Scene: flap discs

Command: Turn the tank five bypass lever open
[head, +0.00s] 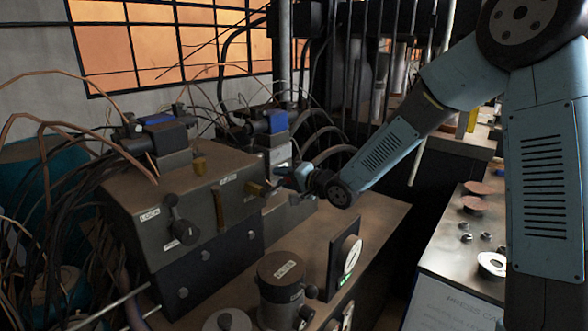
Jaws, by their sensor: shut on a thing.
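A dark valve block (130,222) stands at the left on the brown bench. A black lever with a round knob (180,207) is on its front face. A brass-coloured lever (255,189) sticks out near its right end. My gripper (277,183) reaches in from the right and is shut at this brass lever; the contact is small and partly hidden by the fingers. White labels sit beside the levers, too small to read surely, so I cannot tell which names tank five.
A dark cylinder (282,279) and a dial gauge (346,253) stand on the bench in front of my gripper. Cables and hoses crowd the left and back. A pale cabinet (470,268) with discs (475,205) is at the right.

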